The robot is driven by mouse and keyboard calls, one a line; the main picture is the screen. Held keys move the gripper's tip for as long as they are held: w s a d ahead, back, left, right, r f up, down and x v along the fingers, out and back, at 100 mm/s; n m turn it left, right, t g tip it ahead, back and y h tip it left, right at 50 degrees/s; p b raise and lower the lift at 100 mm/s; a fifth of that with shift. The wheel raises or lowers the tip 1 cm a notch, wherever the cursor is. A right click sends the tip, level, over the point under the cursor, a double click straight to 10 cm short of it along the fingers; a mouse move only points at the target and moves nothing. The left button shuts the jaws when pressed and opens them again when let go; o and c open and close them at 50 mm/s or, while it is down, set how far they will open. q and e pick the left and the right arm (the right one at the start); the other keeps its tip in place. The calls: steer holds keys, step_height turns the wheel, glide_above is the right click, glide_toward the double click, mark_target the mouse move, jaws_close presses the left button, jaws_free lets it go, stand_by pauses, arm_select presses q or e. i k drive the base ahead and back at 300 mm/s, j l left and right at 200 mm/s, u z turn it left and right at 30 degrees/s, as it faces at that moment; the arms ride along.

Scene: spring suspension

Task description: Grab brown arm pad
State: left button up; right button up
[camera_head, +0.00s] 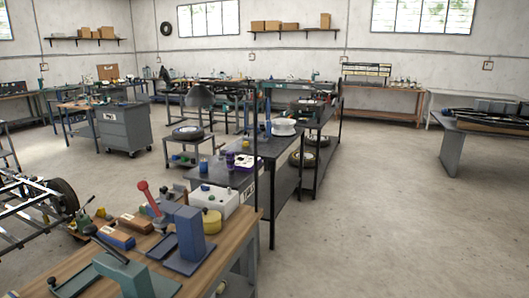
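Two small blocks lie on the wooden workbench (205,273) at the lower left. One is a brown block (135,221). The other is a blue block with an orange-brown top (115,237), nearer the front. Either could be the brown arm pad; I cannot tell which at this size. Neither of my grippers is in view.
A blue-grey press-like tool (189,236) and a red-handled tool (150,200) stand beside the blocks. A green-grey vise-like fixture (125,275) is in front. A white box (228,203) and yellow round part (211,222) are to the right. Open floor (390,230) lies right.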

mark_target(143, 226)
steer(key=i+l+u, duration=0.2)
steer(key=u, duration=0.3)
steer(key=i+l+u, duration=0.1)
steer(key=l+u, duration=0.4)
steer(key=j, duration=0.1)
